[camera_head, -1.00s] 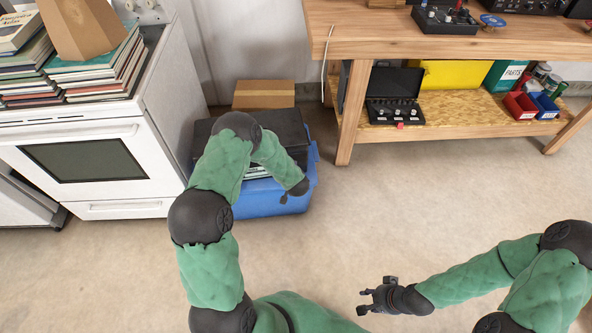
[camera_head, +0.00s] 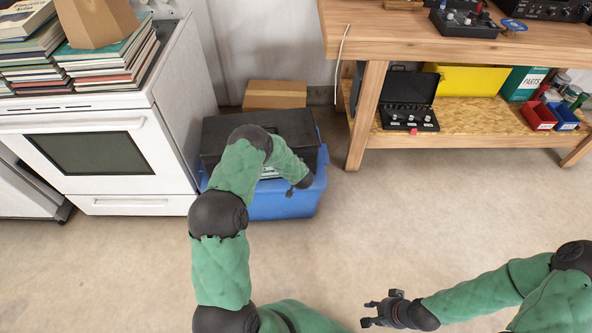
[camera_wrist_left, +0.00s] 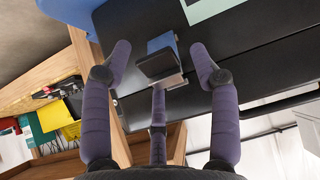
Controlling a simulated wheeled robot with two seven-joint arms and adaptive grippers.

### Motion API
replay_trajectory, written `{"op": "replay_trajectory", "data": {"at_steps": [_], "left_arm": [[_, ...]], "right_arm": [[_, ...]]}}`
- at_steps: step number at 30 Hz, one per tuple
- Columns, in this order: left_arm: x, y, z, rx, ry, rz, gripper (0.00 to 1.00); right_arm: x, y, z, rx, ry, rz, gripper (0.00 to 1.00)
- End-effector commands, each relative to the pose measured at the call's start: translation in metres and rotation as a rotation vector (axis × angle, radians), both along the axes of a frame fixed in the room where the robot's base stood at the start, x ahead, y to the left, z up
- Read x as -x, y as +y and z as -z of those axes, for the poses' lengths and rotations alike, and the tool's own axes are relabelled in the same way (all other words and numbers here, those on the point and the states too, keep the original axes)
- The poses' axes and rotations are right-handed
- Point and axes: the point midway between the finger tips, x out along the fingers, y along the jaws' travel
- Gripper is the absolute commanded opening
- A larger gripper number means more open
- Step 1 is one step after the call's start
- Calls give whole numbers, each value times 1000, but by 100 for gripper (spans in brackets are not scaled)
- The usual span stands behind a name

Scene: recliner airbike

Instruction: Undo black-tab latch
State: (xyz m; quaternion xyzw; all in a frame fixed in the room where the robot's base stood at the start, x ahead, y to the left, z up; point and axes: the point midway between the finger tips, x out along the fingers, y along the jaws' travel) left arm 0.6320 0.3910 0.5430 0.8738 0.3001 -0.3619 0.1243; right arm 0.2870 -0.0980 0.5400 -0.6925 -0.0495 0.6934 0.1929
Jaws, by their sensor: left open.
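In the left wrist view a black tab (camera_wrist_left: 160,62) sits on a pale metal latch with a blue part behind it, against a dark panel. My left gripper (camera_wrist_left: 160,68) is open, its outer fingers apart on either side of the tab and its middle finger below. I cannot tell whether the middle finger touches the latch. In the head view my left gripper (camera_head: 291,191) is small and partly hidden, at the front of the blue bin (camera_head: 270,208). A black case (camera_head: 222,132) sits in the bin, partly behind my arm. My right gripper (camera_head: 370,312) is open and empty over the floor.
A white stove (camera_head: 100,120) with books on top stands left of the bin. A cardboard box (camera_head: 275,94) is behind it. A wooden workbench (camera_head: 362,115) with a lower shelf stands to the right. The floor in front is clear.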

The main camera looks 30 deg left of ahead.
Motion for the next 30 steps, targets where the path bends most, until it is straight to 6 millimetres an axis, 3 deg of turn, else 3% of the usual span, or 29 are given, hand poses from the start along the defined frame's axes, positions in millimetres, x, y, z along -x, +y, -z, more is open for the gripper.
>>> {"op": "replay_trajectory", "data": {"at_steps": [3,8,30], "left_arm": [[0,0,0,0,0,0,58],[0,0,0,0,0,-1,13],[5,0,6,-51,-67,-9,15]], "right_arm": [[0,0,0,0,0,0,37],[0,0,0,0,0,0,37],[0,0,2,0,0,0,37]]}}
